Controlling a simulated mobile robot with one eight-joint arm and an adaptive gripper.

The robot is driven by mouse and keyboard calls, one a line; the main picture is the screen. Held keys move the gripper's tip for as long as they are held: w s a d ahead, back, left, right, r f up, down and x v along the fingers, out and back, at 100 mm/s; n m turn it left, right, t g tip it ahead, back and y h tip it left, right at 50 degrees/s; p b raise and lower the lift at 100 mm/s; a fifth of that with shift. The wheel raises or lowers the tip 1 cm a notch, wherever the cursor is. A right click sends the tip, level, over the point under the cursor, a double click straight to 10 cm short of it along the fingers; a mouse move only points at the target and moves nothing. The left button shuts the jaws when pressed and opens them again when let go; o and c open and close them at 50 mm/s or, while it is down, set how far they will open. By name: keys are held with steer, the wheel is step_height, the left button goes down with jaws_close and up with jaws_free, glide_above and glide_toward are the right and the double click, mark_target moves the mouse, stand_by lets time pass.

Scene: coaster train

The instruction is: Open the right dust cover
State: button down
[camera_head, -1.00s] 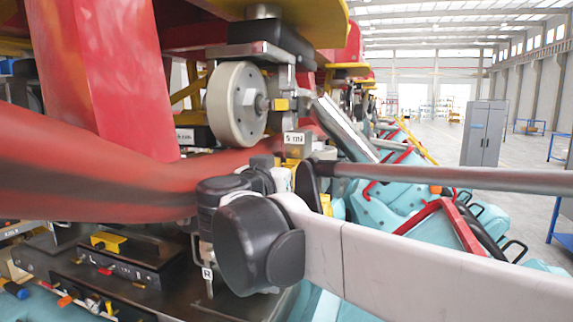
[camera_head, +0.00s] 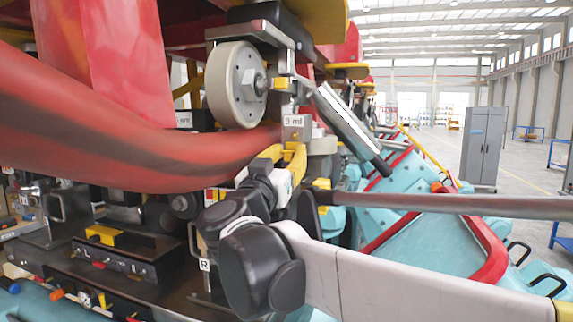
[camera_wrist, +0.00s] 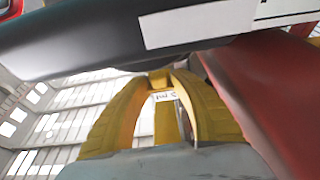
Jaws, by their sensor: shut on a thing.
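My gripper (camera_head: 291,160) has yellow fingers. In the head view it is just below a small grey block (camera_head: 296,127) with a white label. In the wrist view the two curved fingers (camera_wrist: 163,85) close around a narrow yellow piece (camera_wrist: 166,122), with a small white label by it. The contact is partly hidden by the fingers. I cannot tell for certain which part is the right dust cover. A tag marked R (camera_head: 204,265) hangs by the dark panel to the left of my arm.
A grey wheel (camera_head: 237,84) hangs above left of my gripper. A thick red tube (camera_head: 150,160) passes close on the left. A grey cylinder (camera_head: 350,128) slants to the right. Turquoise seats (camera_head: 430,245) with red edging lie right, with a grey cabinet (camera_head: 482,145) beyond.

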steer(key=c, duration=1.3)
jaws_free()
steer(key=shift+c, duration=0.2)
steer(key=shift+s, duration=0.1)
steer(key=shift+s+a, duration=0.1)
steer(key=v, duration=1.2)
